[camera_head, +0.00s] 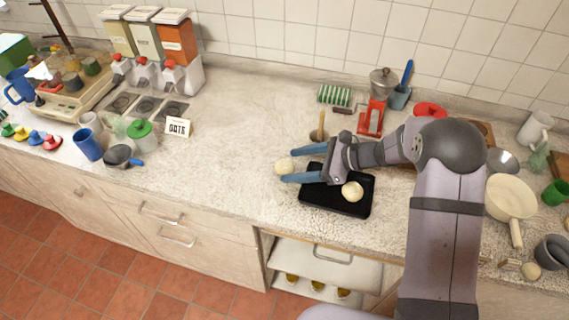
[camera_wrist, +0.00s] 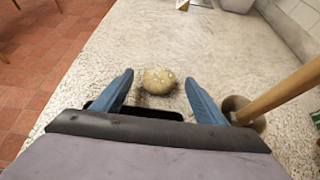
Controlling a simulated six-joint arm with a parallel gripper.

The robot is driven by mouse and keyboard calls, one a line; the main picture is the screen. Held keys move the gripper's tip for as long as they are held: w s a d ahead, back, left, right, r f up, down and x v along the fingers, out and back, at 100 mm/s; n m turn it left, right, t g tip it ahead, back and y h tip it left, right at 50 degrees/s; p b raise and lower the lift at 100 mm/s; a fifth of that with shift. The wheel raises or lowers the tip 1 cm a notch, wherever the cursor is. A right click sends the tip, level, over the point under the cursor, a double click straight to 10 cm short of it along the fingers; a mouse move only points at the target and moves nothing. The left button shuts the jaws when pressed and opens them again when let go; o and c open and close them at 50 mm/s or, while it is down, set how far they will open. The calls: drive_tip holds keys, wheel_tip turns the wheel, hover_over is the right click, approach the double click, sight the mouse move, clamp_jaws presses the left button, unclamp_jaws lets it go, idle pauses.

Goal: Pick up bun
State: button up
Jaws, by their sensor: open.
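A pale round bun (camera_head: 284,166) rests on the counter just left of the black tray (camera_head: 335,211). My gripper (camera_head: 289,165) is open, its two blue fingers pointing left at this bun. In the wrist view the bun (camera_wrist: 158,80) shows between the fingertips of my gripper (camera_wrist: 159,77), with a gap on each side. A second bun (camera_head: 352,191) lies on the tray, below my wrist in the head view. The tray's dark edge (camera_wrist: 150,113) shows in the wrist view, partly hidden by my gripper.
A mortar with a wooden pestle (camera_head: 319,130) stands close behind the fingers; the pestle (camera_wrist: 285,90) rises at right in the wrist view. A red stand (camera_head: 371,118) is farther back. The counter left of the bun is clear up to the OATS sign (camera_head: 178,127).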

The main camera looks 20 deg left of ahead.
drive_tip(key=shift+x, duration=1.05)
drive_tip(key=c, duration=1.1)
drive_tip(key=shift+r, duration=0.15)
